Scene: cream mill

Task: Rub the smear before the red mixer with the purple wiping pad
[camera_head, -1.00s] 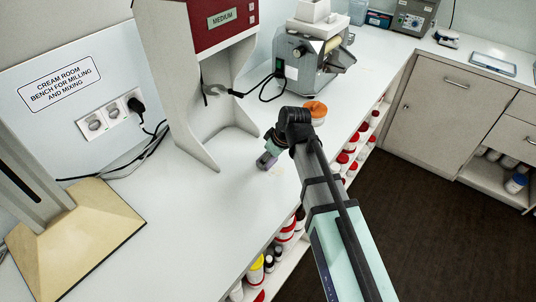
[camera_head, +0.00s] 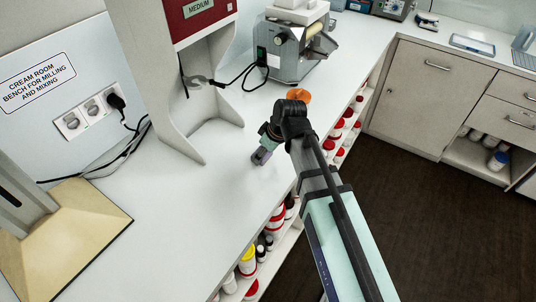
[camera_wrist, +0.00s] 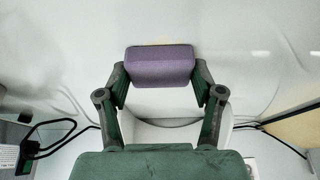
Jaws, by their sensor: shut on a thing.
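The purple wiping pad (camera_wrist: 160,66) is held crosswise between the fingertips of my gripper (camera_wrist: 160,75) in the wrist view. In the head view my gripper (camera_head: 262,154) points down at the white bench top in front of the red mixer (camera_head: 204,18), to the right of its foot. The pad is low over the bench; I cannot tell whether it touches. A faint yellowish patch (camera_wrist: 152,43), likely the smear, shows just past the pad's far edge in the wrist view. The pad hides the rest. No smear is clear in the head view now.
A grey roller mill (camera_head: 290,50) and an orange-brown round item (camera_head: 298,95) stand further along the bench (camera_head: 150,225). A tan-based stand (camera_head: 70,235) is at left. Shelves of jars lie under the front edge. The bench left of my gripper is clear.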

